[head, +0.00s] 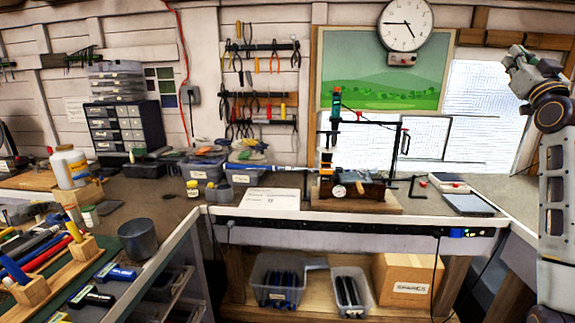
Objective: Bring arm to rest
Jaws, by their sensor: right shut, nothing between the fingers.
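My right arm rises along the right edge of the head view. Its gripper (516,60) is up at the top right, in front of the window, shut and empty, well apart from the bench. My left gripper is not in view. A long blue and white shaft with a dark end (262,167) lies level above the back bench and reaches to a vise-like fixture (352,186) on a wooden base. I cannot tell how the fixture holds it.
A black-framed stand with a green-handled tool (336,102) rises at the fixture. A grey cup (139,240), a white bottle (70,168) and several tools crowd the left bench. A grey tablet-like pad (469,205) lies on the right. Bins (277,281) and a cardboard box (403,282) sit below.

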